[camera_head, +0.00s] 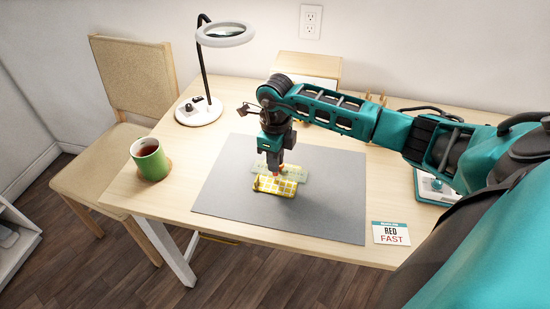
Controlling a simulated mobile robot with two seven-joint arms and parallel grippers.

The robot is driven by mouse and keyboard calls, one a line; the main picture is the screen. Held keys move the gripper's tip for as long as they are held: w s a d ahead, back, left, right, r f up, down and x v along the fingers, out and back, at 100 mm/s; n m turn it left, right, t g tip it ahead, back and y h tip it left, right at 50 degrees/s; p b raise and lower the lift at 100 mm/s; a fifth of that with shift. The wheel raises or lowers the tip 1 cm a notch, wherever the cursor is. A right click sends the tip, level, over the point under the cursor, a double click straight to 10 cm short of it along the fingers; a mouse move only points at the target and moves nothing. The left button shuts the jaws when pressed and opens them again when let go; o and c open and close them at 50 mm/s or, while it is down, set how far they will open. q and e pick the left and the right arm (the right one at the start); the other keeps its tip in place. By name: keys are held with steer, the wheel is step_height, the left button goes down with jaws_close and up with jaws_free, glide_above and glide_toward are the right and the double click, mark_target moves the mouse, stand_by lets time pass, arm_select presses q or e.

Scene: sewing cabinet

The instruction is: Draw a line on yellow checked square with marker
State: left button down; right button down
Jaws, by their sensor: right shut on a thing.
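The yellow checked square (279,187) lies on the grey mat (225,195), near its middle, and looks like a small yellow-and-white checked piece. My right gripper (273,170) points down right over its far edge, with reddish fingertips close to it. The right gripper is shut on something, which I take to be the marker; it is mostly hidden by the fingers. I cannot tell whether its tip touches the square, and no drawn line can be made out. My left gripper is not in view.
A pale green strip (300,173) lies behind the square. A green mug (150,160) stands on the left, a magnifier lamp (200,110) at the back left. A wooden box (310,66) is at the back, a "RED FAST" card (391,233) at the right. The mat's front is clear.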

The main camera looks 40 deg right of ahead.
steer(key=shift+s+d+p, duration=0.3)
steer(key=shift+s+d, duration=0.3)
steer(key=shift+s, duration=0.15)
stand_by(0.8)
steer(key=shift+s+d+p, duration=0.3)
steer(key=shift+s+d, duration=0.35)
steer(key=shift+s, duration=0.15)
stand_by(1.1)
steer(key=shift+r, duration=0.25)
steer(key=shift+f, duration=0.25)
stand_by(1.5)
steer(key=shift+w+a+b, duration=0.55)
steer(key=shift+w, duration=0.1)
stand_by(0.7)
steer(key=shift+w+a+b, duration=0.3)
steer(key=shift+w+a, duration=0.1)
steer(key=shift+w, duration=0.15)
stand_by(0.7)
